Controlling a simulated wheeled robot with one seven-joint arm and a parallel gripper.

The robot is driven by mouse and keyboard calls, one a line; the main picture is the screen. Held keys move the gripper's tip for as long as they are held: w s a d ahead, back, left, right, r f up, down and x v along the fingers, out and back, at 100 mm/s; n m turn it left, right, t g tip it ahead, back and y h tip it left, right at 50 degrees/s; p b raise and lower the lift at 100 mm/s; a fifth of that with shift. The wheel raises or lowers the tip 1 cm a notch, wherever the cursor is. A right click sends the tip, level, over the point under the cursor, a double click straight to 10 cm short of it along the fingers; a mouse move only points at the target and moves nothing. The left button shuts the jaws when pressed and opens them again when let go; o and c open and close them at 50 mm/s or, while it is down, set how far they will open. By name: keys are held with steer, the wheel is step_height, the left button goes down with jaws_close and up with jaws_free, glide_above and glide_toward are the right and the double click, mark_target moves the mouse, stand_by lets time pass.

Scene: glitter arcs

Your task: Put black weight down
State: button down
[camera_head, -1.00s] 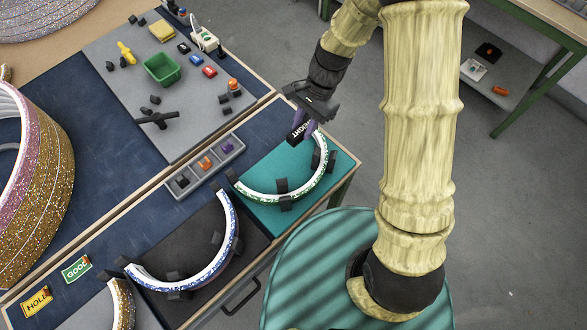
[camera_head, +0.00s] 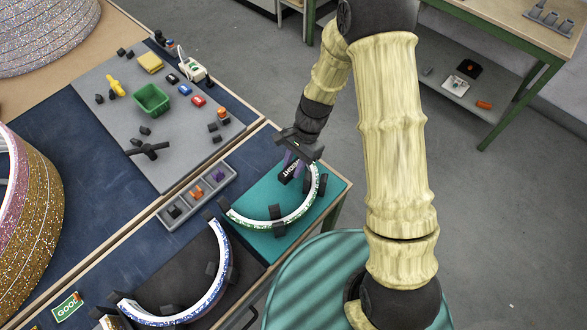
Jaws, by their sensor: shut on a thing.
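The black weight (camera_head: 291,173) is a small dark block with white lettering. Part of the weight is hidden by the fingers.
A blue glitter arc (camera_head: 213,284) lies on a dark mat to the left, held by black blocks. A grey three-part tray (camera_head: 185,216) stands beside the mats. A green bin (camera_head: 152,99) and small parts sit on the grey board behind. The teal mat's middle is clear.

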mark_target(296, 164)
steer(key=shift+f, duration=1.45)
steer(key=shift+f, duration=0.1)
steer(key=c, duration=1.4)
jaws_free()
steer(key=v, duration=1.2)
steer(key=shift+b, duration=0.4)
